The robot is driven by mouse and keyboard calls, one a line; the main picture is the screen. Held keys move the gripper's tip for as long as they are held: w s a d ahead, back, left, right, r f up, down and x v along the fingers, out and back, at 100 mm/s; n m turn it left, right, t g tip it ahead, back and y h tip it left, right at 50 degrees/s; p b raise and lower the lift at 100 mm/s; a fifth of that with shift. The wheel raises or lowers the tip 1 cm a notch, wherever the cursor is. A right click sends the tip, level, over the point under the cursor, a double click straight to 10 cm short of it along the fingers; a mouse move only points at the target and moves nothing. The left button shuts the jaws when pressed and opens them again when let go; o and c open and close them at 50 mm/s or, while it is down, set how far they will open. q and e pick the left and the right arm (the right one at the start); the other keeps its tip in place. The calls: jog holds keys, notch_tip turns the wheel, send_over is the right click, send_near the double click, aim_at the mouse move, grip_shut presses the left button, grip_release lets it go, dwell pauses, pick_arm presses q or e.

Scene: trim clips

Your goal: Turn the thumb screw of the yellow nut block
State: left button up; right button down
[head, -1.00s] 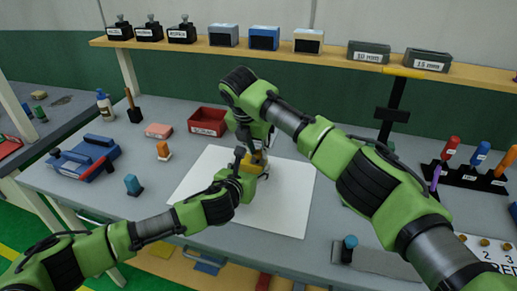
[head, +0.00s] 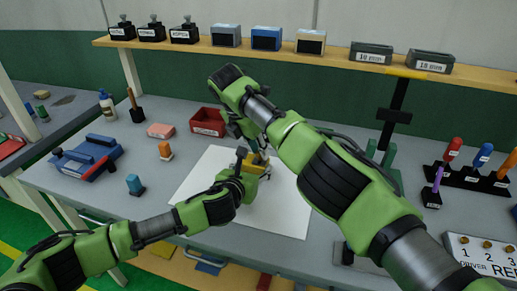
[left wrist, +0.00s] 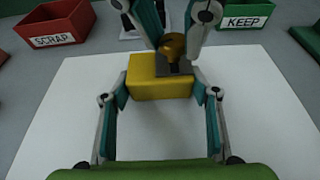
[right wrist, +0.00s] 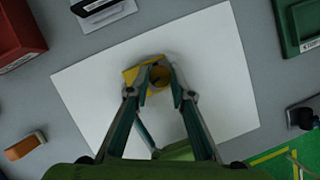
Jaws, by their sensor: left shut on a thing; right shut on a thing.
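The yellow nut block (left wrist: 158,88) is on the white sheet, between the fingers of my left gripper (left wrist: 160,80), which is shut on its sides. The brass thumb screw (left wrist: 173,47) stands at the block's far side by a dark grey plate (left wrist: 174,67). My right gripper (right wrist: 162,78) is shut on the thumb screw from above; the screw also shows between its fingertips in the right wrist view (right wrist: 160,78). In the head view the block (head: 253,161) is partly hidden by my grippers.
A red SCRAP bin (left wrist: 55,24) and a green KEEP bin (left wrist: 250,18) stand beyond the white sheet (left wrist: 255,110). Coloured-handled drivers stand in a black rack (head: 470,178) at the right. A blue fixture (head: 87,158) lies at the left. The sheet around the block is clear.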

jog(key=shift+d, duration=0.1)
jog(key=c, duration=1.8)
grip_release()
jog(key=v, duration=1.2)
